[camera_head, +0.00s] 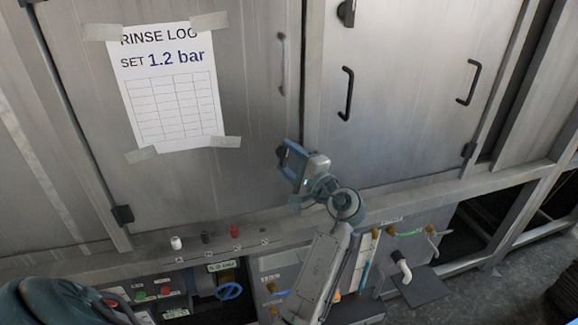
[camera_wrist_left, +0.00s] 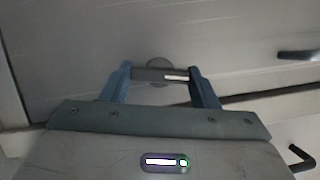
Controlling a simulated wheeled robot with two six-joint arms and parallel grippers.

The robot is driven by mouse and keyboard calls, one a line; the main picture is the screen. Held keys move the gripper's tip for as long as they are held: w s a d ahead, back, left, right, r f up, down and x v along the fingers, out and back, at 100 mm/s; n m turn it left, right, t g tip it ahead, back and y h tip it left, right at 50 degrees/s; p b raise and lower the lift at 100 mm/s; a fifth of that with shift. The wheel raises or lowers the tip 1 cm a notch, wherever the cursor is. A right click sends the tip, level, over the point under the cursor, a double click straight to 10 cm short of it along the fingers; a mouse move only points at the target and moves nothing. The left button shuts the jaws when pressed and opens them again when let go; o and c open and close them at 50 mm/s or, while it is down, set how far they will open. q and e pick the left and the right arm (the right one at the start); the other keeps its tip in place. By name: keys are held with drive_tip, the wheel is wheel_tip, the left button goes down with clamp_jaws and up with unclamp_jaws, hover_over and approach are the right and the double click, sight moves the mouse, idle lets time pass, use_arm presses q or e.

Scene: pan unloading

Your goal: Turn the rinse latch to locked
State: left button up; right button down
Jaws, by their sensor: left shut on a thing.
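My left gripper (camera_head: 285,153) reaches up to the steel cabinet door (camera_head: 255,185), near its right edge. In the left wrist view its two blue-grey fingers (camera_wrist_left: 160,74) are shut on the ends of a short grey bar, the rinse latch (camera_wrist_left: 150,75). The latch lies level between the fingers in that view, with a white mark on its right part and a round hub behind it. In the head view the latch is mostly hidden by the gripper. My right gripper is in neither view.
A paper sheet (camera_head: 165,85) reading "SET 1.2 bar" is taped to the left door. A grey vertical handle (camera_head: 282,65) is above the gripper. Black handles (camera_head: 346,92) are on the right door. Below are a ledge with small knobs (camera_head: 234,231), a blue ring (camera_head: 229,291) and a pipe (camera_head: 402,268).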

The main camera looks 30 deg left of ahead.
use_arm(q)
drive_tip(key=shift+n+h+b, duration=0.4)
drive_tip(key=shift+n, duration=0.9)
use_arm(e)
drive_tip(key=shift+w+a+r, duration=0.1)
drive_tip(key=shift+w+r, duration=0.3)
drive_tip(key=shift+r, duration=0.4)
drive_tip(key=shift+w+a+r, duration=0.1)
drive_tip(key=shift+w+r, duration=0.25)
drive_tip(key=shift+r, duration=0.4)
use_arm(q)
drive_tip(key=o, duration=0.7)
